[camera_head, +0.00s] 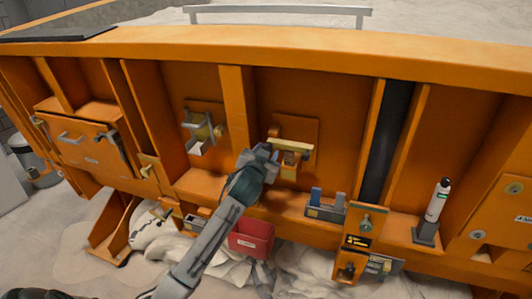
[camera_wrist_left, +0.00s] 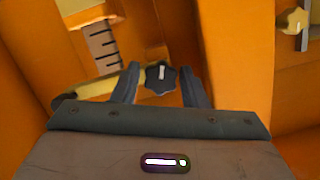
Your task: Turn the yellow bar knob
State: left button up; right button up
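A yellow bar (camera_head: 291,147) sits across an orange mounting plate on the orange side wall in the head view. In the left wrist view a pale yellow bar (camera_wrist_left: 97,88) runs behind the left finger. My left gripper (camera_head: 268,152) is at the left end of the bar, in front of the wall. In the left wrist view its two fingers (camera_wrist_left: 160,88) stand apart. A dark star-shaped knob (camera_wrist_left: 160,76) with a white mark shows between them, with no clear contact. The gripper hides part of the plate. My right gripper is not in view.
A second fitting (camera_head: 203,132) is left of a vertical rib (camera_head: 236,95). Below are a blue-grey holder (camera_head: 325,205) and a red bin (camera_head: 251,238). A white cylinder (camera_head: 437,203) stands at right. Sand (camera_head: 445,22) lies above the top rail.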

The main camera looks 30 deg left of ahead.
pick_arm(q)
jog(key=b+v, duration=0.3)
jog(key=v, duration=0.7)
jog(key=shift+s, duration=0.4)
